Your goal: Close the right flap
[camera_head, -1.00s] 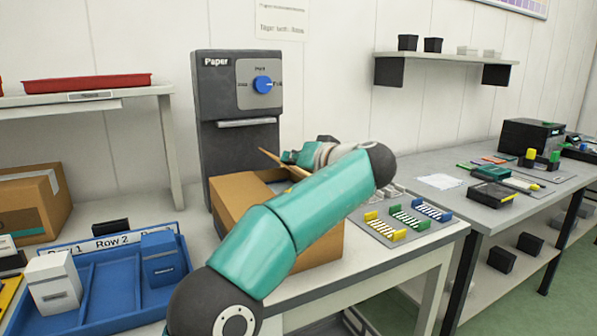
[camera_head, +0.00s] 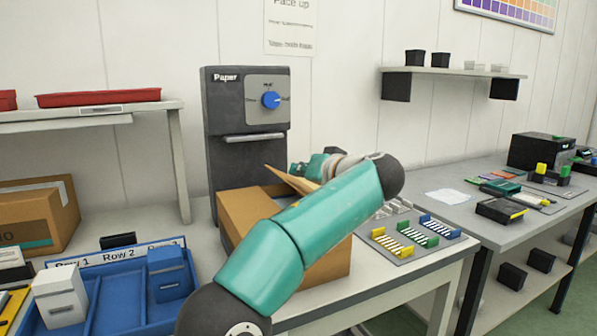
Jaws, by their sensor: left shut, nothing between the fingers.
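An open cardboard box (camera_head: 246,212) stands on the white table in front of the grey paper dispenser. One tan flap (camera_head: 284,178) stands up at a slant above the box, its tip toward the upper left. My left arm crosses in front of the box and hides much of its opening and right side. The end of my left arm, with the left gripper (camera_head: 298,168), is behind the raised flap and the forearm. The gripper is shut and empty; its fingers are mostly hidden, so contact with the flap cannot be told. My right gripper is not in view.
The dispenser (camera_head: 246,160) stands close behind the box. A blue tray (camera_head: 112,290) with bottle boxes is at left. A grey mat (camera_head: 398,252) with yellow, green and blue racks lies right of the box. A second table (camera_head: 450,222) stands further right.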

